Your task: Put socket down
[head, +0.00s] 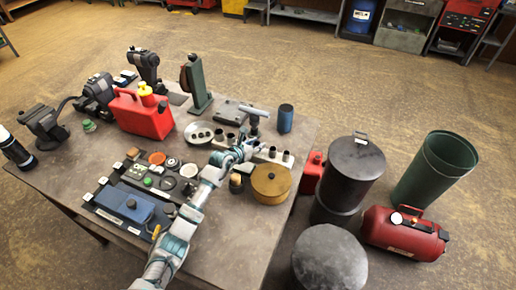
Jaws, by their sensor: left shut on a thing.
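My left arm comes in from the bottom, and my left gripper (243,148) is over the row of sockets on the table (239,215). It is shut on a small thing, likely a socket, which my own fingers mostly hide. I cannot tell whether that thing touches the holder. Dark sockets (287,156) stand in the pale holder to the right of the gripper, and others (219,134) stand to its left. A grey T-shaped tool (255,112) is just behind the gripper. My right gripper is not in view.
A brown round tin (271,182) is close to the right of my arm. A blue can (285,118), a red fuel can (144,115) and a blue device (124,206) also stand on the table. Dark drums (355,165) and a red tank (403,234) are beyond its right edge.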

